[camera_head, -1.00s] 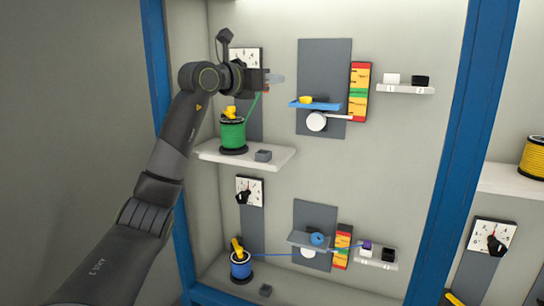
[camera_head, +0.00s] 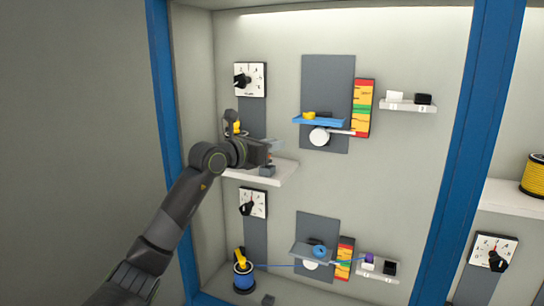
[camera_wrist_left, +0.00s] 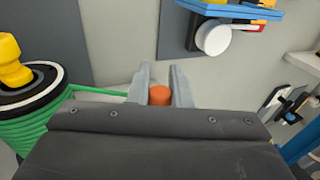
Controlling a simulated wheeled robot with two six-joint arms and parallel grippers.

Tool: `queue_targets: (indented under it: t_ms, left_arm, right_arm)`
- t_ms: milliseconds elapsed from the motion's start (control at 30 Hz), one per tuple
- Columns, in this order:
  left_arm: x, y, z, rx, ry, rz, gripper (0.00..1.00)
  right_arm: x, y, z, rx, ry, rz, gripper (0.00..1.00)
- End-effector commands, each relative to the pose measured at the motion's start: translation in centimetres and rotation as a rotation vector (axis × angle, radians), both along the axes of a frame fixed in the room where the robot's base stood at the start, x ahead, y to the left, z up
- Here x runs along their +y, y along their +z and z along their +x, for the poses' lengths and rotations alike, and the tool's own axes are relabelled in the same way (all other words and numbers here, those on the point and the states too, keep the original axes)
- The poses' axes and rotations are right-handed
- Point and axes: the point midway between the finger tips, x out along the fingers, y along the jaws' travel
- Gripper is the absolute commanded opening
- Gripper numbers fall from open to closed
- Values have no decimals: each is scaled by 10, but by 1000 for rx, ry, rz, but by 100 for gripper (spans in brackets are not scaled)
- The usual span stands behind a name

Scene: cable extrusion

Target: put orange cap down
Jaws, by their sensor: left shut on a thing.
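The orange cap (camera_wrist_left: 160,95) shows in the left wrist view between the two fingers of my left gripper (camera_wrist_left: 162,78), which is shut on it. In the head view my left gripper (camera_head: 273,148) is low over the front part of the upper white shelf (camera_head: 282,176), just above a small grey block (camera_head: 267,170). A green cable (camera_wrist_left: 95,91) runs from the green spool (camera_wrist_left: 32,126) to the gripper's left finger in the wrist view; its end is hidden. In the head view the arm mostly hides that spool. My right gripper is not in view.
A grey panel (camera_head: 325,75) holds a blue tray (camera_head: 320,121) and a white roller (camera_head: 319,136), with a coloured gauge (camera_head: 364,100) beside it. A dial (camera_head: 250,80) is above the shelf. A blue spool (camera_head: 243,279) stands below. Blue posts (camera_head: 480,110) frame the bay.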

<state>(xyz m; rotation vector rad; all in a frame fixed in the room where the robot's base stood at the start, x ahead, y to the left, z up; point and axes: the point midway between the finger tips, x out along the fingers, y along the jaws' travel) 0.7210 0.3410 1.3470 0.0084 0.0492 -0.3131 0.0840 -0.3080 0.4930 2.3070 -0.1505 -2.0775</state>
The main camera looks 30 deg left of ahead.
Motion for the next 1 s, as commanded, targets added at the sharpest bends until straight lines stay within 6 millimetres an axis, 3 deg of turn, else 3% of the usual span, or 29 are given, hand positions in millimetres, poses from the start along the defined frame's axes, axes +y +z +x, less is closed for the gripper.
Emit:
queue_targets:
  t_ms: [233,600,633,767,1000]
  left_arm:
    - [0,-34,0,3,0,-1,0]
    - [0,-41,0,1,0,-1,0]
    - [0,-40,0,1,0,-1,20]
    - [0,-40,0,1,0,-1,38]
    - [0,-40,0,1,0,-1,40]
  right_arm:
    - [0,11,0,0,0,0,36]
    - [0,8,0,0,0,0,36]
    - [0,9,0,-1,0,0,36]
    - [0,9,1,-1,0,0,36]
    - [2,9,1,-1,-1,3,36]
